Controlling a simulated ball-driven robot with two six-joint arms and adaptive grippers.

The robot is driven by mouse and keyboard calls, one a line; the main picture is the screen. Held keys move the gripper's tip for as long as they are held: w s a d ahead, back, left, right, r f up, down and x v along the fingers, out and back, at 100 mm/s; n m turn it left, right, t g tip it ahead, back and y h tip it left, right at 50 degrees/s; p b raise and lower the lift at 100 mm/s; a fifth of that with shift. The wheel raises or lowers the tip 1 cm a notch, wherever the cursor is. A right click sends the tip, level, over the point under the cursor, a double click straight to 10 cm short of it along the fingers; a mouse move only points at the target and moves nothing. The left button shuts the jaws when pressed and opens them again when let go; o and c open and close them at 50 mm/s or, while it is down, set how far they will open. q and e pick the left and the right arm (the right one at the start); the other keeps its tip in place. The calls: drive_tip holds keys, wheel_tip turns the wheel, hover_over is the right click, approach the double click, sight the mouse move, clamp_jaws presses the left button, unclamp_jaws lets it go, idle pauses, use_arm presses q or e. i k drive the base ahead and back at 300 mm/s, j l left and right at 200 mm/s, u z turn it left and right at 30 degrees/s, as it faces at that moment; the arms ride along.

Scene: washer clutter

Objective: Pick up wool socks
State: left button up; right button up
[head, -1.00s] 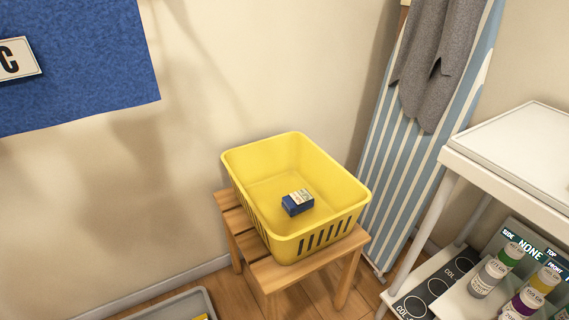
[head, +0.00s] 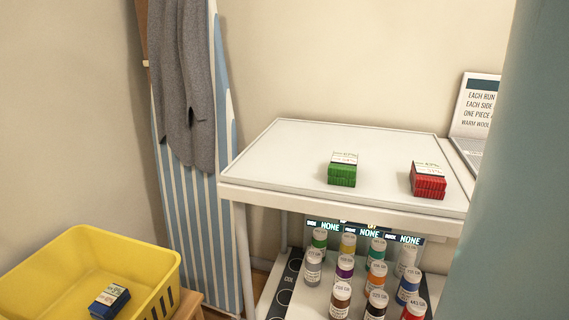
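I cannot make out a thing that is surely the wool socks. A green ribbed bundle with a paper label (head: 342,171) and a red ribbed bundle with a label (head: 428,182) lie apart on the white table top (head: 270,165). A small blue labelled bundle (head: 108,301) lies inside the yellow basket (head: 152,278) at the lower left. The labels are too small to read. A grey woolly cloth (head: 190,90) hangs over the striped ironing board. Neither of my grippers shows in the head view.
Several capped bottles (head: 345,268) stand on the shelf under the table top, before small displays reading NONE (head: 328,227). A sign (head: 478,105) stands behind the table's right end. A teal surface (head: 530,160) blocks the right edge. The table's left half is clear.

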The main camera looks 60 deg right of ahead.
sight(343, 169)
drive_tip(key=k+l+z, duration=0.1)
drive_tip(key=z, duration=1.9)
drive_tip(key=u, duration=0.4)
drive_tip(key=k+l+u, duration=0.1)
drive_tip(key=l+u, duration=0.2)
drive_tip(key=u, duration=0.2)
drive_tip(key=k+l+u, duration=0.15)
drive_tip(key=u, duration=0.3)
drive_tip(key=k+l+u, duration=0.2)
drive_tip(key=u, duration=0.3)
